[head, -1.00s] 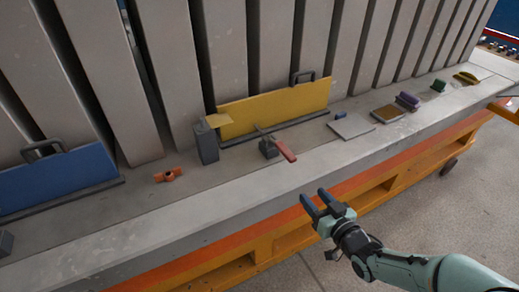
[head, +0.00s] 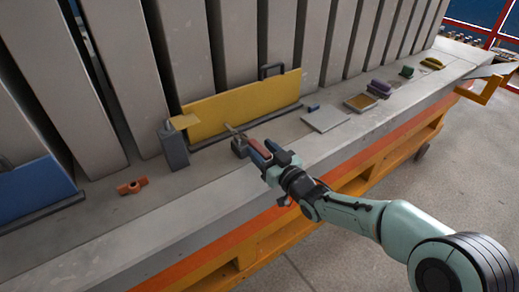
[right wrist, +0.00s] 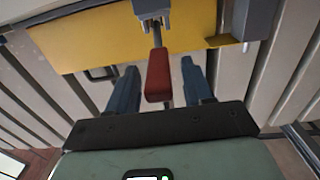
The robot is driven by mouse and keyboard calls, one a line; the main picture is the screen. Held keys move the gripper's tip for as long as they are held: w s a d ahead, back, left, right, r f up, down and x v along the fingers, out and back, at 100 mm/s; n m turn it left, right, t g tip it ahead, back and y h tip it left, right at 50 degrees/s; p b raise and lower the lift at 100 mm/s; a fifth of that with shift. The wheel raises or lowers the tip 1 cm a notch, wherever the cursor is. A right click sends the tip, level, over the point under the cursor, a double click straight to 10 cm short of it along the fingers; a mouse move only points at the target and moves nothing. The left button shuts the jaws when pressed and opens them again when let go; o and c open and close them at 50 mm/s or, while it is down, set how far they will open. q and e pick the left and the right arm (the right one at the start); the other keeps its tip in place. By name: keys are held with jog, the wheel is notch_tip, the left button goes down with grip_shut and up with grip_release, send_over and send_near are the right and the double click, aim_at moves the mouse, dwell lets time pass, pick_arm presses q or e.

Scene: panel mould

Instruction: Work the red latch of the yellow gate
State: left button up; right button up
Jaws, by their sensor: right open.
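The yellow gate (head: 235,108) stands upright on the grey ledge, with a dark handle on top. The red latch (head: 257,151) sticks out in front of it from a grey block; my gripper partly hides it. In the right wrist view the red latch handle (right wrist: 158,76) lies between the two blue fingers, with a gap on each side, and the yellow gate (right wrist: 90,42) is behind. My right gripper (head: 267,149) is open around the handle; it also shows in the right wrist view (right wrist: 160,82). My left gripper is out of view.
A grey post (head: 174,147) stands at the gate's left end. A blue panel (head: 35,190) and an orange fitting (head: 132,186) are further left. A pale tile (head: 325,117), a brown tile (head: 360,102) and small coloured pieces lie to the right. Tall grey slabs back the ledge.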

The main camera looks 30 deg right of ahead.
jog(key=shift+w, duration=0.75)
